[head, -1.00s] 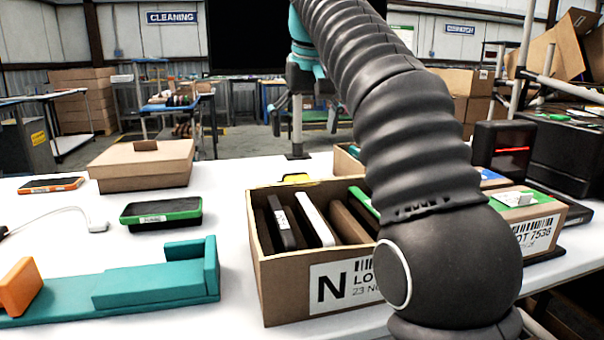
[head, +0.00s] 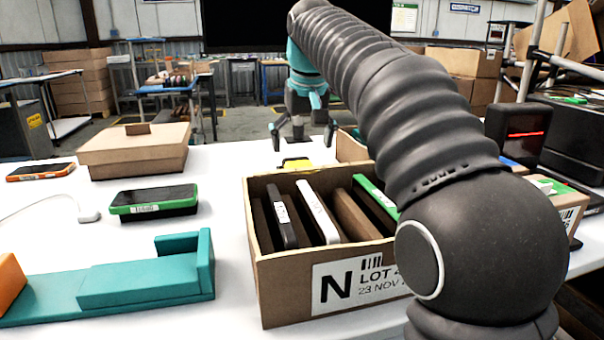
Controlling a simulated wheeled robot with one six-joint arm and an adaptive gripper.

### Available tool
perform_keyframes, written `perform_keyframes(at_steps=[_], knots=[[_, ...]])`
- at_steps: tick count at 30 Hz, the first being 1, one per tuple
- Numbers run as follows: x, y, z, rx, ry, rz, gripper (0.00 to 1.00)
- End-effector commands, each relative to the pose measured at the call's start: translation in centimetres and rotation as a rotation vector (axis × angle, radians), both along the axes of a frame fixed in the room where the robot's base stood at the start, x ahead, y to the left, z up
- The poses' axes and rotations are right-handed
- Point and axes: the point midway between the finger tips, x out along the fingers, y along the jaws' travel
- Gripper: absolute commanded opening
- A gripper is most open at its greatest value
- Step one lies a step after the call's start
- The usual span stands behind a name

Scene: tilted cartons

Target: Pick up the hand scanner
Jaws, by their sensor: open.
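A yellow and black object (head: 295,163) lies on the white table just behind the open carton, and the carton's back edge hides part of it. It looks like the hand scanner, but too little shows to be certain. My gripper (head: 303,143) is in the head view above and slightly beyond this object. Its fingers are spread wide and point down, with nothing between them. A gap shows between the fingertips and the yellow object.
The open carton (head: 262,285) holds several upright devices and dividers. A closed cardboard box (head: 135,155), a green-edged device (head: 154,203), an orange-edged device (head: 40,172) and a teal holder (head: 130,285) stand left. Another carton (head: 350,148) is close right of my gripper.

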Motion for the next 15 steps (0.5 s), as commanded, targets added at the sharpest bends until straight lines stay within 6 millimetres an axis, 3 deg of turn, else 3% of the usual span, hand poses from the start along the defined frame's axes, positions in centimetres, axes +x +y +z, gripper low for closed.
perform_keyframes(at_steps=[15], knots=[[1.3,0.1,-5.1,-0.001,0.002,0.002,0.96]])
